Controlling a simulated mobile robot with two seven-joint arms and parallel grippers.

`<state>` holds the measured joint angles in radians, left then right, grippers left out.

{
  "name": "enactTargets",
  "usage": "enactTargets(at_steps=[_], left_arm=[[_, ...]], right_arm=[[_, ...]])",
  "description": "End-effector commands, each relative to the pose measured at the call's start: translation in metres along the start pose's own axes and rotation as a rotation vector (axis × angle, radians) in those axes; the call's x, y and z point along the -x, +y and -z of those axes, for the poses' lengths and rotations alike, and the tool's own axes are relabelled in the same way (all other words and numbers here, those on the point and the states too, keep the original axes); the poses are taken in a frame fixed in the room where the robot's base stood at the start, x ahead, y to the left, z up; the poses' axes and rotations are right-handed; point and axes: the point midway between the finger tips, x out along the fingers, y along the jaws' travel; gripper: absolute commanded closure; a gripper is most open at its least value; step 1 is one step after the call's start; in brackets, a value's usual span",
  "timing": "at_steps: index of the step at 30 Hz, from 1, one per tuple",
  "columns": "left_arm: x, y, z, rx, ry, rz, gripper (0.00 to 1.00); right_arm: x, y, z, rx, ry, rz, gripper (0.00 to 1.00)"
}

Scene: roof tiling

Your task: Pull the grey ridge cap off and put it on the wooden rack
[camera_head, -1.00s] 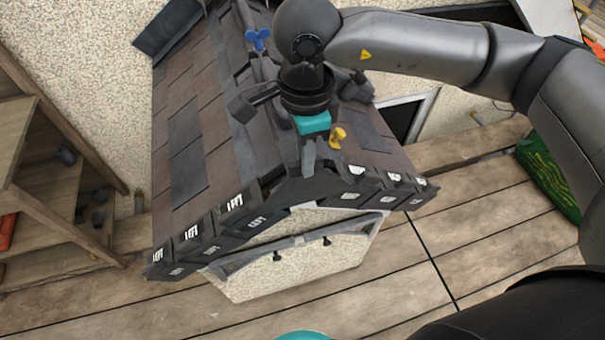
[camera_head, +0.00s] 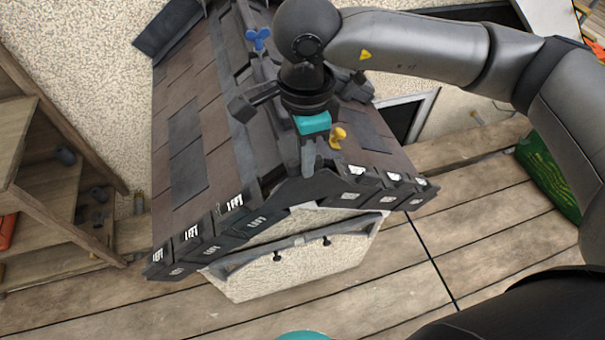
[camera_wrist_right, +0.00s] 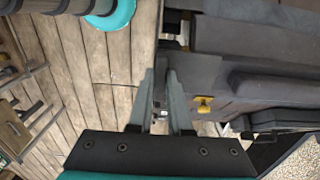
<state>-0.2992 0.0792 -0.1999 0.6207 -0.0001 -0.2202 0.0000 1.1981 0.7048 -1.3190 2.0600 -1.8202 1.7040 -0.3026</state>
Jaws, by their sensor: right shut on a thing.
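The grey ridge cap (camera_wrist_right: 196,70) shows in the right wrist view as a dark grey piece at my fingertips, at the end of the ridge. My right gripper (camera_head: 308,170) comes down on the near end of the ridge in the head view, fingers close together. In the right wrist view the gripper (camera_wrist_right: 160,80) is shut on the cap's edge. I cannot tell whether the cap is clear of the roof. The wooden rack (camera_head: 72,190) stands at the left in the head view. My left gripper's fingers are not visible.
The small tiled roof (camera_head: 215,150) fills the middle. A blue wing-shaped fastener (camera_head: 257,38) and a yellow one (camera_head: 338,136) sit on it. Several dark grey parts lie on the rack's shelves. A green bag (camera_head: 550,172) lies at the right. The plank floor in front is clear.

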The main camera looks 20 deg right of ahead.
Motion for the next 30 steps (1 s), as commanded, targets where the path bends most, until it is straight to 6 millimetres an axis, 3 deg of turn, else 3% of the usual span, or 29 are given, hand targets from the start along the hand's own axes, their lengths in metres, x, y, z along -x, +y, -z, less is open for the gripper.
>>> enactTargets(at_steps=[30], left_arm=[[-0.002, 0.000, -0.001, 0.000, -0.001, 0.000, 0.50]], right_arm=[[0.002, 0.017, 0.000, 0.000, 0.000, -0.001, 1.00]])
